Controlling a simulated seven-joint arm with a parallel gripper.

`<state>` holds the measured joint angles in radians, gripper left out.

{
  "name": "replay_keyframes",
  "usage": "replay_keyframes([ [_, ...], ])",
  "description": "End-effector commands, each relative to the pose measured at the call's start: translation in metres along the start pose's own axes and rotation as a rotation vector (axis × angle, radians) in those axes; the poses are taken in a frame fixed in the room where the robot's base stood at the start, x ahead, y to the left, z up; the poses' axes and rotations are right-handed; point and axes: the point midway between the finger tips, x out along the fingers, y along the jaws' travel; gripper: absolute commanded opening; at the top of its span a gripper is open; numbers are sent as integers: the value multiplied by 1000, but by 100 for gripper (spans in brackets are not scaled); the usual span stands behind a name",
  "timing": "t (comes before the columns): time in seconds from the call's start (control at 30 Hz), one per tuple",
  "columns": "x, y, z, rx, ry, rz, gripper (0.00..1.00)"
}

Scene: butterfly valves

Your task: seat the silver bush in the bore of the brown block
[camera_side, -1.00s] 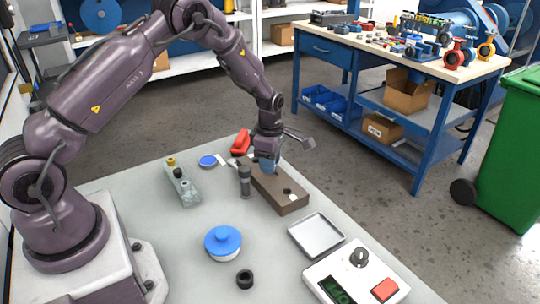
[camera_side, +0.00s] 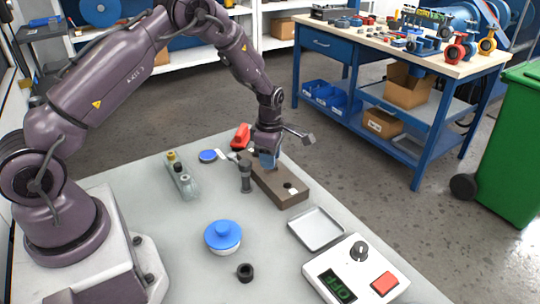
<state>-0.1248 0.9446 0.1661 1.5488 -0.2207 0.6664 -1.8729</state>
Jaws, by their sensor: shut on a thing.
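The brown block (camera_side: 292,200) lies on the grey table, with a dark round bore (camera_side: 288,185) in its top near the end closer to the camera. My gripper (camera_side: 268,166) points down over the far part of the block, with blue-grey fingers low over its top. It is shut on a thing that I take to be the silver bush. The bush is too small and too covered by the fingers to make out. I cannot tell whether it touches the block.
A dark grey upright cylinder (camera_side: 246,178) stands close left of the block. A shallow tray (camera_side: 317,229) and a control box (camera_side: 355,272) are at front right. A blue-lidded container (camera_side: 223,237), black ring (camera_side: 245,272) and fixture (camera_side: 182,178) stand left. A red object (camera_side: 242,136) lies behind.

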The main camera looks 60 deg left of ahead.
Motion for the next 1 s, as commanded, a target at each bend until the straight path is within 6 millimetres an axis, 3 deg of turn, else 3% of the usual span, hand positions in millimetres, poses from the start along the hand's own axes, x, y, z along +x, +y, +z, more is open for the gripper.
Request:
replay_keyframes([
  [1.0, 8, 1, -1, 0, 0, 2, 9],
])
